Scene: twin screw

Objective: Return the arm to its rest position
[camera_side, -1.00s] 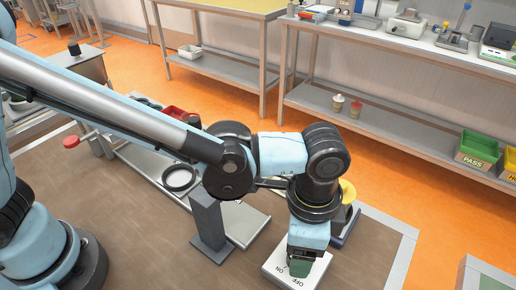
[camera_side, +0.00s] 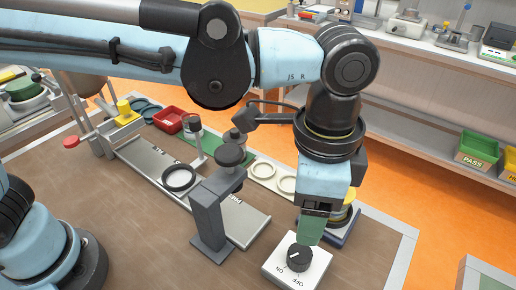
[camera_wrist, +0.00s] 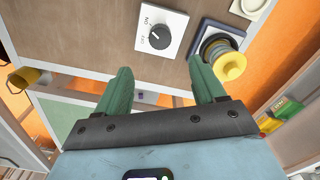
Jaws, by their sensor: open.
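My gripper (camera_side: 311,228) is above the table at the right in the side view, pointing down. Its green fingers are empty. In the wrist view the two fingers (camera_wrist: 162,90) stand wide apart with nothing between them. Just below my gripper is a white switch box with a black rotary knob (camera_side: 299,257), marked ON and OFF. The fingers are apart from the knob. The knob also shows in the wrist view (camera_wrist: 159,33). Its pointer is turned towards the lower left there, at the OFF side.
A yellow-topped device on a dark base (camera_wrist: 229,66) stands close beside the switch box. A grey post (camera_side: 207,213) with a dark round top rises left of my gripper. A red tray (camera_side: 169,119) and cream rings (camera_side: 287,184) lie farther back. The front table area is bare.

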